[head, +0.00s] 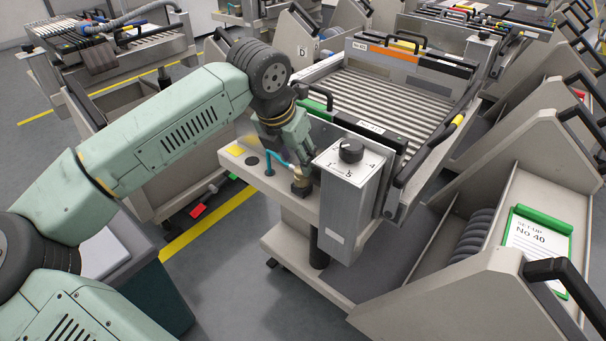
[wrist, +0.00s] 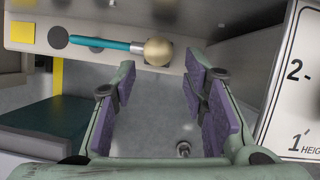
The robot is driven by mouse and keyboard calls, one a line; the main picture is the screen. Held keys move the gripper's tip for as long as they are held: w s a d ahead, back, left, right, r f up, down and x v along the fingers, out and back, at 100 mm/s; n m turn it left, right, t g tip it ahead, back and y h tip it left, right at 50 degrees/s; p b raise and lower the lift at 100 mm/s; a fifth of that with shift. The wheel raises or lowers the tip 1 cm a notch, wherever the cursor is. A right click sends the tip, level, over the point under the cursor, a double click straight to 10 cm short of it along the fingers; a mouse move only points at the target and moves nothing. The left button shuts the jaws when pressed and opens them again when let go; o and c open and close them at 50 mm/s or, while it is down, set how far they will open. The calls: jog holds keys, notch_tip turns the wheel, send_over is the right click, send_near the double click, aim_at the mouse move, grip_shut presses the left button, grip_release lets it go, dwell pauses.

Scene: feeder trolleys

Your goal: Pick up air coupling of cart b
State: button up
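The air coupling is a brass, rounded piece at the end of a teal hose. In the head view the coupling (head: 299,178) stands at a dark fitting on the front ledge of the cart (head: 262,182), left of the knob box. In the wrist view the coupling (wrist: 157,51) and its teal hose (wrist: 105,43) show at the top, just beyond the fingertips. My gripper (head: 297,150) is above the coupling in the head view. In the wrist view my gripper (wrist: 161,76) is open, with purple pads apart and nothing between them. Which cart carries the letter b is unclear.
A grey box with a black knob (head: 351,151) stands right beside the coupling; its numbered face (wrist: 297,95) shows at right in the wrist view. A roller-topped cart bed lies behind. Another trolley with a green clipboard (head: 541,240) is at right.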

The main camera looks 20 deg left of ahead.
aim_at(302, 179)
jog(key=shift+p+x, duration=0.3)
jog(key=shift+x, duration=3.1)
jog(key=shift+w+a, duration=0.1)
jog(key=shift+a, duration=0.05)
grip_shut()
